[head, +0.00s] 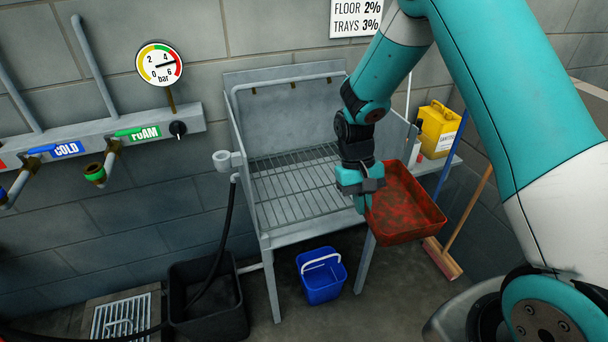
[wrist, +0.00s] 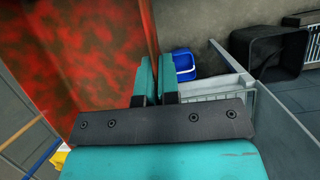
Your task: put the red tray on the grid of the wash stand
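The red tray (head: 405,203) has dark stains on its inside and is held up at the right front of the wash stand, apart from the grid. My gripper (head: 360,196) is shut on the tray's left wall. In the wrist view the stained red tray (wrist: 85,50) fills the upper left, and the gripper fingers (wrist: 157,80) stand close together at its wall. The wash stand (head: 279,239) is a grey metal frame with a back panel and side walls. Its grid (head: 295,190) is bare where it shows; my arm hides its right part.
A blue bucket (head: 321,280) stands under the stand. A black bin (head: 208,305) with a hose is at its left. A yellow canister (head: 440,130) sits on a side shelf to the right, with a broom (head: 443,260) below. The space above the grid is free.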

